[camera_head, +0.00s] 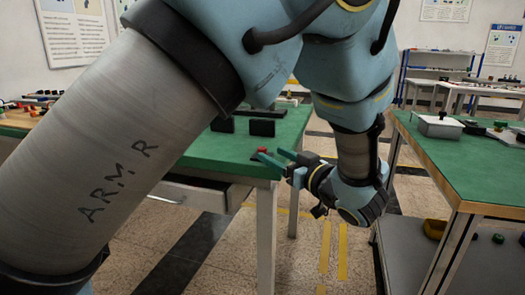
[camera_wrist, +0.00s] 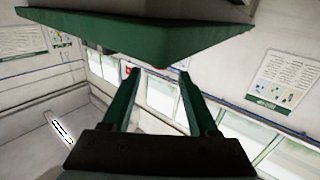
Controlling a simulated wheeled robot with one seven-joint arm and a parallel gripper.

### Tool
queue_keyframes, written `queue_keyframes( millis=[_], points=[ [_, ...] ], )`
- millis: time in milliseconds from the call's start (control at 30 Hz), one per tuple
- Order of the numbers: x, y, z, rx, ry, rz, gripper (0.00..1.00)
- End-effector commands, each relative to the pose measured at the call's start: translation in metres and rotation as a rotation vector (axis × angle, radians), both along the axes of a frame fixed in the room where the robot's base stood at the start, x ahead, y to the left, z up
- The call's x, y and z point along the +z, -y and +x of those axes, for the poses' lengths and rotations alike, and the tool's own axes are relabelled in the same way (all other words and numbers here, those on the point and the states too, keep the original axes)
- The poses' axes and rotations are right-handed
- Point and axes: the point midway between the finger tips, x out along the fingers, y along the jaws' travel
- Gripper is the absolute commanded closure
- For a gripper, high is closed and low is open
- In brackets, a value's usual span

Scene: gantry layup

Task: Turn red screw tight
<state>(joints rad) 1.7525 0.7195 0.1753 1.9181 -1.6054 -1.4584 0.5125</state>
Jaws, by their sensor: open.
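A small red piece, which looks like the red screw (camera_head: 262,150), shows at the near right corner of the green-topped table (camera_head: 240,150) in the head view. My gripper (camera_head: 269,155) is beside that corner, its green fingers open and pointing left toward the red piece. They overlap it closely in the picture, and I cannot tell whether they touch it. In the wrist view the two fingers of my gripper (camera_wrist: 159,75) are apart with nothing seen between them. The screw cannot be clearly made out there. A green slab edge (camera_wrist: 150,45) fills the top of the wrist view.
Black blocks (camera_head: 262,127) stand on the table behind the screw. A second green-topped table (camera_head: 455,165) with a grey box (camera_head: 440,126) stands at the right. A floor aisle with yellow lines (camera_head: 326,250) lies between the tables. My arm hides much of the left.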

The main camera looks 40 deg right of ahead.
Motion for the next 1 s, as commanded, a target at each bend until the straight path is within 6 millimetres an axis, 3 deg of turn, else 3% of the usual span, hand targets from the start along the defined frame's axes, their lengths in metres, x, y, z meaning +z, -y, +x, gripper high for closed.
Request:
queue_keyframes(
  millis=[100,300,700,1000],
  points=[
    [0.000,0.001,0.023,0.002,0.001,0.000,0.40],
    [0.000,0.003,0.048,0.001,0.000,0.000,0.40],
    [0.000,0.004,0.056,-0.001,0.000,0.000,0.40],
    [0.000,0.004,0.056,-0.001,0.000,0.000,0.72]
  ],
)
